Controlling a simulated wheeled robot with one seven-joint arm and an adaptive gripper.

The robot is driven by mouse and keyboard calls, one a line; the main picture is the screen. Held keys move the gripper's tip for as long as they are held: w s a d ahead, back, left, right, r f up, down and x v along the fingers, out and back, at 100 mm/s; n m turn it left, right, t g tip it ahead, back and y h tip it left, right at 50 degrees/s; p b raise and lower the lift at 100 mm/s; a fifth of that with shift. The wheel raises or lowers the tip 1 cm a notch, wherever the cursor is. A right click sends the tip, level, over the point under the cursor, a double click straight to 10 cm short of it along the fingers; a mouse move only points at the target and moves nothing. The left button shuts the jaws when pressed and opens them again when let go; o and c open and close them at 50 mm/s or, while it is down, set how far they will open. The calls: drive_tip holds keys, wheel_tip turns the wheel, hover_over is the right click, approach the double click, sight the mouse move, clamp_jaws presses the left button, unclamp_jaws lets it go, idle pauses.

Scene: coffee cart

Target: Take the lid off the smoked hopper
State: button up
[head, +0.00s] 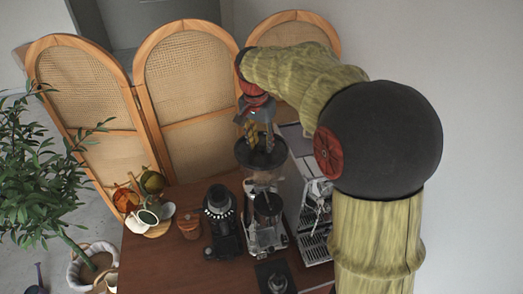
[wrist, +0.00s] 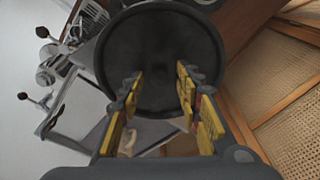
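The smoked hopper (head: 262,175) sits on top of a grinder in the middle of the wooden cart. Its dark round lid (head: 272,157) is on the hopper; in the wrist view the lid (wrist: 155,45) shows as a wide dark disc with a raised rim. My gripper (head: 260,143) points down just over the lid. In the wrist view my gripper (wrist: 158,84) has its yellow-padded fingers wide apart over the disc, with nothing seen held between them. I cannot tell whether the fingertips touch the lid.
An espresso machine (head: 317,208) stands close on the right, also seen in the wrist view (wrist: 62,55). A black grinder (head: 221,222) and a brown canister (head: 189,225) stand left. A cup stand (head: 152,208) is farther left. Cane screens (head: 186,75) stand behind.

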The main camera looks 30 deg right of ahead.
clamp_jaws()
drive_tip(key=shift+r, duration=0.1)
idle(0.5)
